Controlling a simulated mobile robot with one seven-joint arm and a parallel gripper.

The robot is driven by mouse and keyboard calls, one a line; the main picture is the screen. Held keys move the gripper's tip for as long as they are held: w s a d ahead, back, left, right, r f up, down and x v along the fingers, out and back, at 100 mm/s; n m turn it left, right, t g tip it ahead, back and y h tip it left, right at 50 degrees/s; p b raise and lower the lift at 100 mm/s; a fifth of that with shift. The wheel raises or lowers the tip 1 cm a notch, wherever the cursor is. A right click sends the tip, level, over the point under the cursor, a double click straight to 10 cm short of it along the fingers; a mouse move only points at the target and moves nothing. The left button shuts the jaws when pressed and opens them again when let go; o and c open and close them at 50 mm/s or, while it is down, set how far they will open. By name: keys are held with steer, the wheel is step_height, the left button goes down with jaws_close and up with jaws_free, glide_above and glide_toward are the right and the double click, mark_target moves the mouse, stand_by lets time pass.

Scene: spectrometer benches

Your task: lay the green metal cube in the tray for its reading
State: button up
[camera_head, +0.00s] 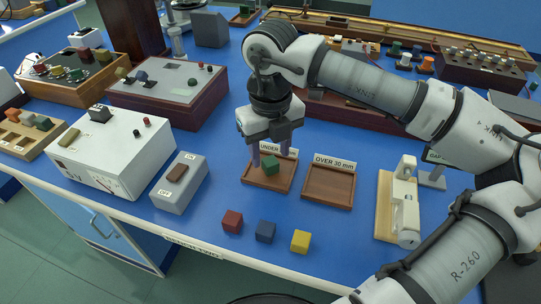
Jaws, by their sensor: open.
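The green cube (270,165) is at the wooden tray (262,187) whose label begins "UNDER". It appears to lie on the tray floor, near its middle, though the contact is hard to see. My gripper (270,152) points down over this tray from above. The gripper body covers part of the tray's label and back edge.
A second tray (327,199) labelled "OVER 30 mm" is empty, just right. A switch box (180,183) is left; a white instrument (404,205) on wood is right.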

mark_target(271, 161)
step_height(271, 161, up, 10)
steer(key=shift+f, duration=0.25)
stand_by(0.4)
